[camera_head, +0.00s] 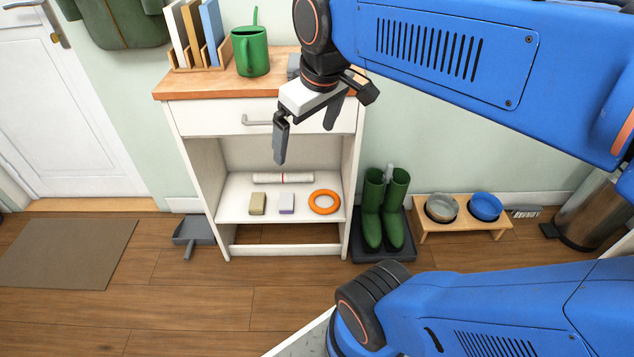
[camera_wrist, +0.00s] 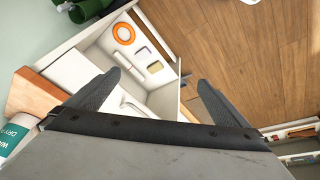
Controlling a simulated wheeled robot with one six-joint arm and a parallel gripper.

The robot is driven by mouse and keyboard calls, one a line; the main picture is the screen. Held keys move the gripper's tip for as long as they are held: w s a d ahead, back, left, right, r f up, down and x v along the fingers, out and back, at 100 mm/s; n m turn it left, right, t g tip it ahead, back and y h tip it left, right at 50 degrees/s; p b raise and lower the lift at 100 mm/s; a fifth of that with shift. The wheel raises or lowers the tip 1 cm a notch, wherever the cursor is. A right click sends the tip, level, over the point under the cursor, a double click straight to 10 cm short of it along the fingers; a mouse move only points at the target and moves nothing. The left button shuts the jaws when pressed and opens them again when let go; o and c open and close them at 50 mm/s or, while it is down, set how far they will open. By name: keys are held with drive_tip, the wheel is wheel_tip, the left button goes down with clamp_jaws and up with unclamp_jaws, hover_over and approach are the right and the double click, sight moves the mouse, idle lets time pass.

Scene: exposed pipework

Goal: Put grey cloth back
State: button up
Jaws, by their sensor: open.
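I cannot make out a grey cloth for certain in either view. My gripper (camera_head: 305,142) is open and empty, in front of the white cabinet (camera_head: 349,185) and above its open shelf. In the wrist view my gripper (camera_wrist: 160,78) has its two dark fingers spread apart, with nothing between them. On the shelf lie a white roll with a red mark (camera_head: 283,178), an olive-tan block (camera_head: 257,204), a lavender block (camera_head: 287,204) and an orange ring (camera_head: 312,204).
The wooden top holds a file rack (camera_head: 183,68) and green watering can (camera_head: 250,55). Green boots (camera_head: 371,215) and a bowl stand (camera_head: 465,221) stand right of the cabinet. A dustpan (camera_head: 193,232) and mat (camera_head: 68,252) lie left. Floor in front is partly clear.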

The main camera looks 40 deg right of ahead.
drive_tip(key=s+a+f+m+t, duration=0.1)
drive_tip(key=s+f+m, duration=0.1)
drive_tip(key=s+f, duration=0.4)
wheel_tip(320, 180, down, 3)
drive_tip(key=shift+a+r, duration=0.2)
drive_tip(key=shift+a, duration=0.1)
idle(0.8)
